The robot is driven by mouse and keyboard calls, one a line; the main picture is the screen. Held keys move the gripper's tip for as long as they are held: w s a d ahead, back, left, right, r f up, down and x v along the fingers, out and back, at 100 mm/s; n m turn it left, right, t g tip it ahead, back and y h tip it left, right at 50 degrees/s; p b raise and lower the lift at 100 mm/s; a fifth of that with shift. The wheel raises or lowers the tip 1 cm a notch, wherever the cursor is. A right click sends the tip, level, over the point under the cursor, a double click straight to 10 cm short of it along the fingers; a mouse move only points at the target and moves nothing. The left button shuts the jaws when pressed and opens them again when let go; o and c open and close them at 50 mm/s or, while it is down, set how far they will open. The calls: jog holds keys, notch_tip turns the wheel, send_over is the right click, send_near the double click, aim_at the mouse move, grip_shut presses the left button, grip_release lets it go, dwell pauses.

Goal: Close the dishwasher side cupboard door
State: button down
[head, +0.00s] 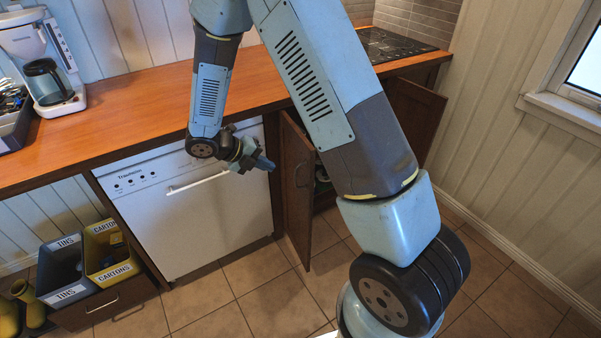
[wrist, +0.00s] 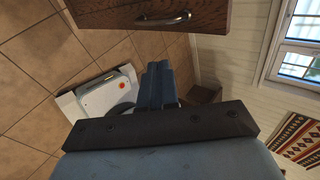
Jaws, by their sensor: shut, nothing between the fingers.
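The dishwasher side cupboard door (head: 297,190) is dark brown wood and stands open, swung out beside the right edge of the white dishwasher (head: 200,215). My gripper (head: 264,164) is shut and empty in front of the dishwasher's upper right, left of the door, with a gap between them in the head view. In the wrist view, the blue shut fingers (wrist: 158,84) show below a brown wooden panel (wrist: 215,15) with a metal handle (wrist: 165,19), probably this door. My arm hides part of the cupboard opening in the head view.
A second cupboard door (head: 415,118) stands open at the right, partly behind my arm. The wooden worktop (head: 130,115) runs above, with a coffee maker (head: 42,60) at the left and a dark hob (head: 390,44) at the back. An open drawer with bins (head: 107,255) juts out at lower left.

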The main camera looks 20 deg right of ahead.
send_near(309, 176)
jog(key=a+f+x, duration=0.1)
jog(key=x, duration=0.3)
jog(key=shift+d, duration=1.2)
